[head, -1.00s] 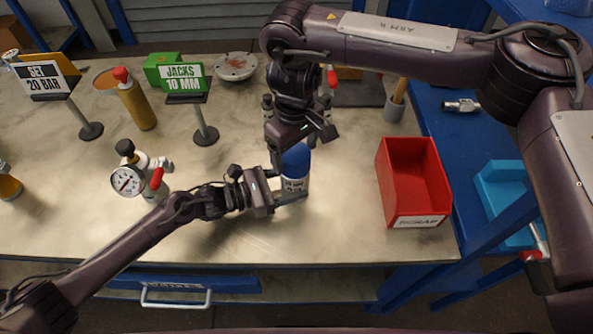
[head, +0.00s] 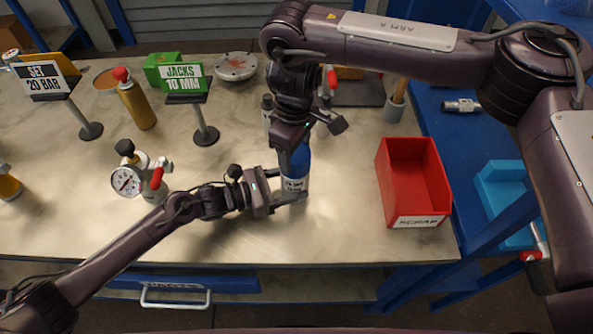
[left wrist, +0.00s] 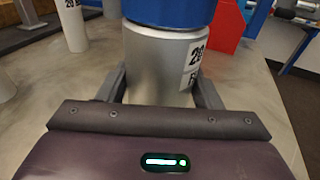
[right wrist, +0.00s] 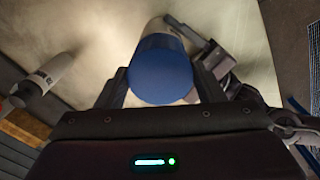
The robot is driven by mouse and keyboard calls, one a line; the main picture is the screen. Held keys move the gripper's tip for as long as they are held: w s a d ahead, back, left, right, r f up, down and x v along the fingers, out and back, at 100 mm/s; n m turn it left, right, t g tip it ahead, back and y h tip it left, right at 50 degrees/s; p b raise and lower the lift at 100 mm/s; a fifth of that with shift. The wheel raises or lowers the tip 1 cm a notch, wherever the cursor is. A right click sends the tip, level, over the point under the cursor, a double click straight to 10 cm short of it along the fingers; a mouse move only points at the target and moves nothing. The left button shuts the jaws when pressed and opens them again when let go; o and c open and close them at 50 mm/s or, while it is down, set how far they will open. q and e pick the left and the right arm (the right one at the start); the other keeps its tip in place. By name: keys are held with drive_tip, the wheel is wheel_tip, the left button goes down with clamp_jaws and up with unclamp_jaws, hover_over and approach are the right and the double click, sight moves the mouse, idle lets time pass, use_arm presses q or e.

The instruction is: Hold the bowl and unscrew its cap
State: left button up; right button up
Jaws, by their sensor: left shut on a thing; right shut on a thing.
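The bowl (head: 294,184) is a silver-grey cylinder with a white printed label, standing on the bench. It also shows in the left wrist view (left wrist: 155,66). Its blue cap (head: 298,160) sits on top and shows end-on in the right wrist view (right wrist: 160,72). My left gripper (head: 290,199) is shut around the bowl's body from the left. My right gripper (head: 292,152) comes from above and is shut on the blue cap, one finger on each side. The join between cap and bowl is partly hidden in the head view.
A red scrap bin (head: 413,180) stands to the right. A pressure gauge fitting (head: 128,180), a jacks sign (head: 183,82) and a yellow cylinder (head: 136,105) stand to the left. Another grey vessel (right wrist: 48,75) is near the right gripper. The front bench is clear.

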use_arm(q)
drive_tip(key=shift+s+f, duration=0.1)
use_arm(e)
drive_tip(key=n, duration=0.9)
drive_tip(key=shift+n, duration=0.3)
drive_tip(key=shift+n, duration=1.1)
drive_tip(key=n, duration=0.4)
drive_tip(key=shift+r+n, duration=0.1)
drive_tip(key=shift+n, duration=0.2)
drive_tip(key=n, duration=0.5)
drive_tip(key=shift+n, duration=0.4)
drive_tip(key=shift+r, duration=0.25)
drive_tip(key=shift+r, duration=0.95)
